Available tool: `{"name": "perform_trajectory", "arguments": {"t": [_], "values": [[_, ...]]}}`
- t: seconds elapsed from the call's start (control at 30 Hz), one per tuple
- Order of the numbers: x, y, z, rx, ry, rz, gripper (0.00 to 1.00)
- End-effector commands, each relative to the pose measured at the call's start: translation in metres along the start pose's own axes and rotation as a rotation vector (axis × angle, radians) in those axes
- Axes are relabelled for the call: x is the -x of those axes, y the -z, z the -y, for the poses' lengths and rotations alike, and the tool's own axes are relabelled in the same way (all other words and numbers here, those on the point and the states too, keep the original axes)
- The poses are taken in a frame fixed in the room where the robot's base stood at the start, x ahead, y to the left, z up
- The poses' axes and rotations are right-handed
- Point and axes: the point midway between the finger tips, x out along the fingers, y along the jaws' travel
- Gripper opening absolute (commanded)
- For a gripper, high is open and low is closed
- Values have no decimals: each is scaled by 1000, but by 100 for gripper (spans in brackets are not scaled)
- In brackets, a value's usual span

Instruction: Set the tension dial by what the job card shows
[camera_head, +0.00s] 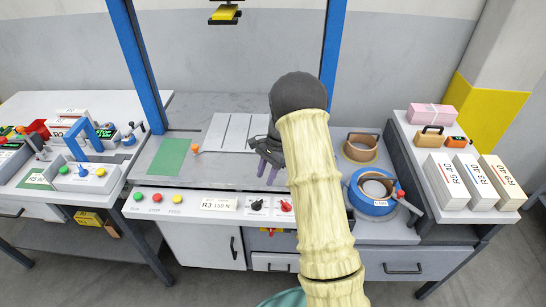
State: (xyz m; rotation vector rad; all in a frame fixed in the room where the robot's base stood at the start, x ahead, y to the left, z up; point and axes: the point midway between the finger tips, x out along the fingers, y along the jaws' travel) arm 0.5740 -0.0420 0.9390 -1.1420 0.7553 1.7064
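A white card reading "R3 150 N" (219,204) is on the front panel of the middle bench. To its right are a black dial (257,204) with a white pointer and a red dial (286,206). Their scale marks and lettering are too small to read, so I cannot tell which is the tension dial. My gripper (267,173) hangs above the bench top, behind and above the dials, touching neither. Its two purple fingers look apart, with nothing seen between them. My cream-covered arm hides the bench area right of the dials.
Green, red and yellow buttons (157,198) line the panel's left side. Blue posts (137,62) frame the bench. A blue strap coil (372,191) and a brown coil (360,148) lie right of my arm. Paper stacks (447,180) stand on the right-hand table.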

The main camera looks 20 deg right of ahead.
Motion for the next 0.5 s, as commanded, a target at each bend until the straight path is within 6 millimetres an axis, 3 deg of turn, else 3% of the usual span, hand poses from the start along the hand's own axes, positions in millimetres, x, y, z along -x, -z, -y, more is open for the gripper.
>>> {"name": "perform_trajectory", "arguments": {"t": [0.3, 0.5], "values": [[59, 1, 1, -2, 4, -2, 34], [72, 0, 0, -1, 0, 0, 34]]}}
